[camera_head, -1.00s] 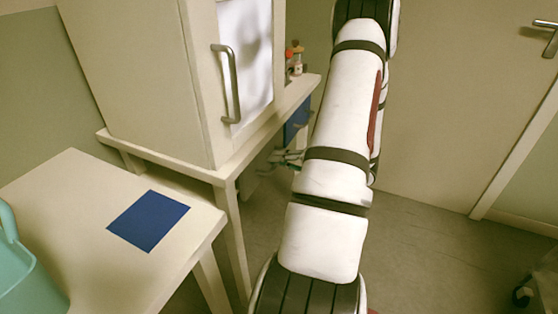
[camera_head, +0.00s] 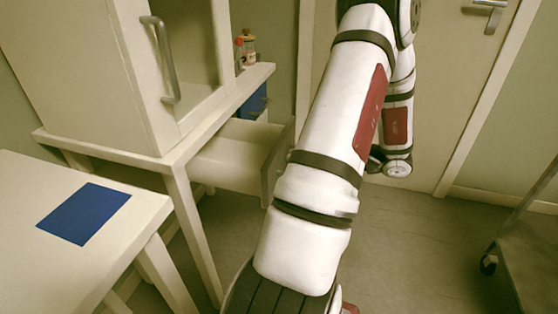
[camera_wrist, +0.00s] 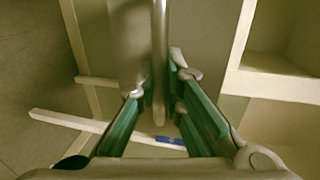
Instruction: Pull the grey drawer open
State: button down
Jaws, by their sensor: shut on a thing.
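The grey drawer (camera_head: 240,150) stands pulled out from under the table edge in the head view. Its front panel (camera_head: 276,165) is partly behind my arm. In the wrist view, a vertical metal handle bar (camera_wrist: 159,50) crosses in front of a grey panel (camera_wrist: 128,40). My gripper (camera_wrist: 162,82) has its green-lined fingers on both sides of the bar, shut on it. In the head view my arm hides the gripper and the handle.
A cabinet (camera_head: 80,80) with a long handle stands on the table. Small bottles (camera_head: 246,48) stand behind it, above a blue drawer (camera_head: 254,103). A side table (camera_head: 60,270) bears a blue square (camera_head: 84,213). A cart (camera_head: 530,240) is at right. Floor between is clear.

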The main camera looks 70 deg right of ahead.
jog(key=shift+f+v, duration=0.2)
jog(key=shift+v, duration=0.85)
jog(key=c, duration=1.7)
grip_release()
jog(key=v, duration=1.2)
jog(key=shift+d, duration=0.1)
